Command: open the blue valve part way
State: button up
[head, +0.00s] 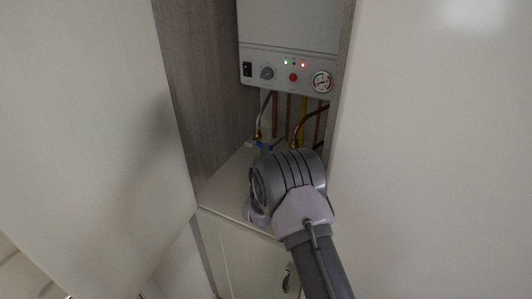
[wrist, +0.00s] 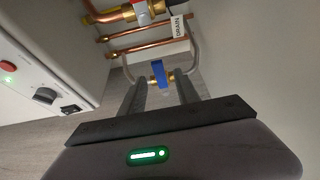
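The blue valve is a small blue lever (wrist: 158,72) on a brass fitting, seen in the wrist view near the fingertips. In the head view a bit of blue (head: 261,145) shows below the pipes, just above my wrist. My gripper (wrist: 161,80) is open, with one dark finger on each side of the blue lever. Gaps show between the lever and both fingers, and I cannot tell how far the tips reach past it. In the head view my arm hides the fingers.
A boiler (head: 290,62) with knob, lights and gauge (head: 322,82) hangs above. Copper pipes (wrist: 150,45), a brass valve (wrist: 130,14) and a DRAIN tag (wrist: 178,27) lie close beyond the lever. A wood-grain panel (head: 208,80) and a white panel (head: 430,150) narrow the space.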

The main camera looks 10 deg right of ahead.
jog(key=x, duration=0.2)
jog(key=shift+w+d, duration=0.15)
jog(key=shift+w, duration=0.2)
jog(key=shift+c, duration=0.5)
grip_shut()
dwell(0.7)
